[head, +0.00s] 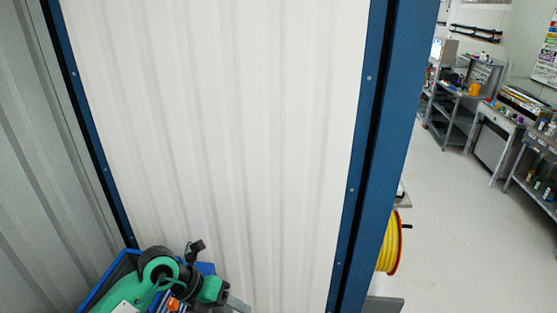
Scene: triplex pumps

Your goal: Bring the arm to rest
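A white ribbed wall panel (215,130) in a blue frame (385,130) fills the view's middle. A yellow hose reel (388,250) is beyond the frame. Workbenches (497,122) stand right; the floor (450,220) is clear.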

